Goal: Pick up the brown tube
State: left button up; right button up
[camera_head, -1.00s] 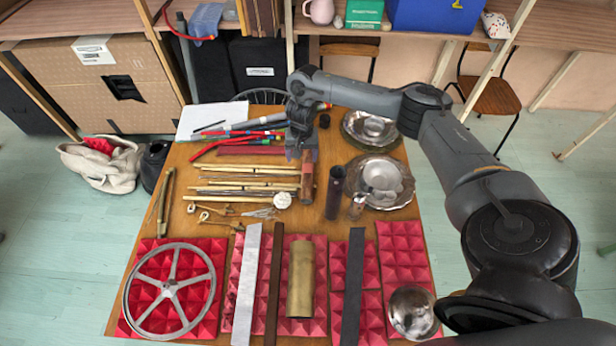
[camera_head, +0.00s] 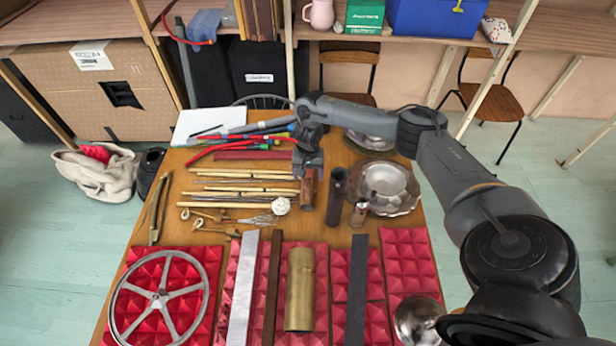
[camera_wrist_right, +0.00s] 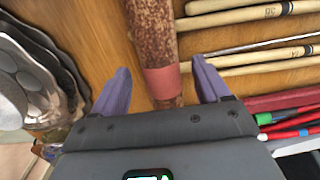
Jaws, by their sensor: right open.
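A rusty brown tube (camera_head: 307,190) with a reddish band lies on the wooden table, its length pointing away from me. It also shows in the right wrist view (camera_wrist_right: 155,40), running between the two purple fingers. My right gripper (camera_head: 307,170) is at the tube's far end. In the right wrist view the right gripper (camera_wrist_right: 160,72) is open, with one finger on each side of the tube near the band and a gap on both sides. The gripper hides the tube's far end in the head view. My left gripper is not in view.
Several drumsticks (camera_head: 240,187) lie left. A silver dish (camera_head: 395,190) is further right. Red foam pads (camera_head: 408,262) with metal bars fill the near side.

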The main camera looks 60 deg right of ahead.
jog(key=shift+f, duration=0.55)
jog(key=shift+c, duration=0.3)
grip_shut()
